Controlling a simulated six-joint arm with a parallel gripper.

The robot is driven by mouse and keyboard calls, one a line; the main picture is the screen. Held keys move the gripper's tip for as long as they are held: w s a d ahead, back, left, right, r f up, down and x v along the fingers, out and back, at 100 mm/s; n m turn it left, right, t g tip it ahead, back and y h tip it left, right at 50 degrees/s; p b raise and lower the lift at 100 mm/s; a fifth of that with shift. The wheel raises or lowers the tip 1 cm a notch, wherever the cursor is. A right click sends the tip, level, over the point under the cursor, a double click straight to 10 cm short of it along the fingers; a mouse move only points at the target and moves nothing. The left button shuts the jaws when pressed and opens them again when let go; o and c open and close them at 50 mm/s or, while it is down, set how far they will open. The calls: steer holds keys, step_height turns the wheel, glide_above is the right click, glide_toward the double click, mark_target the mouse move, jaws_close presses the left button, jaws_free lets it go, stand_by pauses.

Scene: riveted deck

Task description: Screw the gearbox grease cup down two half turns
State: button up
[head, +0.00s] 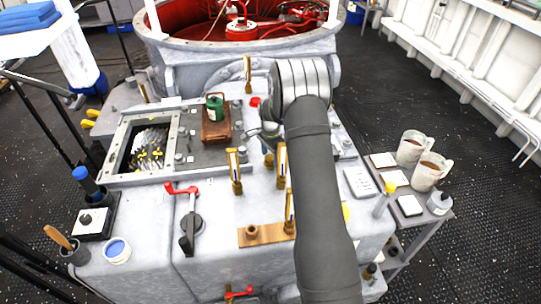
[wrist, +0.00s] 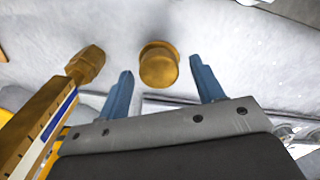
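The grease cup (wrist: 159,66) is a round brass cap on the pale grey gearbox casing. In the wrist view it sits between the fingertips, with a visible gap on each side. My gripper (wrist: 161,64) is open, its two blue fingers pointing toward the cup and seeming not to touch it. In the head view my gripper (head: 264,134) is partly hidden by my arm, and a small brass cap (head: 269,160) that looks like the cup shows just below it. The cup's thread is hidden.
A brass-framed gauge (wrist: 45,118) with a hex fitting stands close left of the fingers. Similar upright gauges (head: 235,172) surround the area in the head view. A red-handled lever (head: 182,189) and green can (head: 215,107) lie left; a side table (head: 412,222) with mugs stands right.

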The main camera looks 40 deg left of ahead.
mark_target(271, 157)
step_height(271, 157, up, 17)
steer(key=shift+r, duration=0.2)
stand_by(0.5)
step_height(271, 157, down, 18)
steer(key=shift+r, duration=0.2)
stand_by(0.5)
